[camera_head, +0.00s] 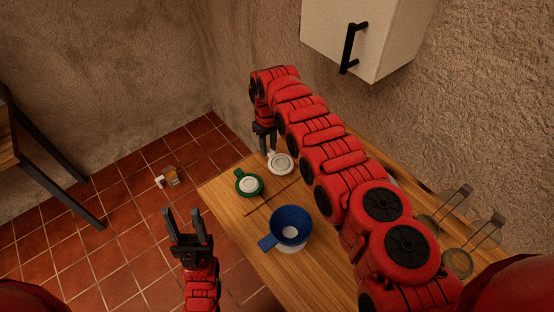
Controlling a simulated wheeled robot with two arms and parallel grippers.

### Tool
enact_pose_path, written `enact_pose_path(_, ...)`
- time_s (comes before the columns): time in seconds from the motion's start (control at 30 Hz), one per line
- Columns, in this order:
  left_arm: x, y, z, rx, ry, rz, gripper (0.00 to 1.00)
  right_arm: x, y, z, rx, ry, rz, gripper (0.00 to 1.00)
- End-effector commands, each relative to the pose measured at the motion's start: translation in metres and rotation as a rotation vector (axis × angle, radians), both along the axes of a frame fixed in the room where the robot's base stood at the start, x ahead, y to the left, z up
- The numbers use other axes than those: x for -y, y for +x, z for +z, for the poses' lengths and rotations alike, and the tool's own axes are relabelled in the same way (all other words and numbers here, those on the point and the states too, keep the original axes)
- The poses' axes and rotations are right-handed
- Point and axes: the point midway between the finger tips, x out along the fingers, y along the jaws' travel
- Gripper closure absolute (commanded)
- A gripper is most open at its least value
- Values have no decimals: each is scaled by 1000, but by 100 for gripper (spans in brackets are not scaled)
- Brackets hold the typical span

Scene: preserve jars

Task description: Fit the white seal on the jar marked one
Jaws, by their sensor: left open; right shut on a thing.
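My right gripper (267,150) is at the far part of the wooden table. It is shut on the edge of a round white piece (282,164), which looks like the white seal. A green ring with a tab and a pale centre (240,187) lies nearby to the left. My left gripper (183,217) is open and empty, off the table's left edge. Glass jars with wire bails stand at the right, one nearer (457,264) and one behind it (428,228). I cannot read any jar marking, and my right arm hides part of the table.
A blue funnel-like piece with a handle (304,224) stands mid-table. A thin board (262,206) lies under the rings. The wooden table (262,267) has bare room at its front left. A white cabinet (380,28) hangs above. A small clear and white item (171,177) lies on the floor.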

Motion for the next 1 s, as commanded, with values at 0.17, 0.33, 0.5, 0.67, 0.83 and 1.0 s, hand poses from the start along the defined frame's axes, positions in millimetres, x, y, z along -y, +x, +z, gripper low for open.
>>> enact_pose_path(0.17,0,0,0,0,0,0,50,0,0,0,0,0,0,100)
enact_pose_path(0.33,0,0,0,0,0,0,50,1,1,3,1,1,-2,100)
enact_pose_path(0.5,0,0,-1,0,0,0,50,1,2,18,3,1,-2,100)
enact_pose_path(0.67,0,0,-11,0,0,0,50,1,3,42,7,1,-2,100)
enact_pose_path(0.83,0,0,-25,0,0,0,50,1,2,75,7,0,-1,100)
enact_pose_path(1.0,0,0,-30,0,0,0,50,0,1,95,4,0,0,100)
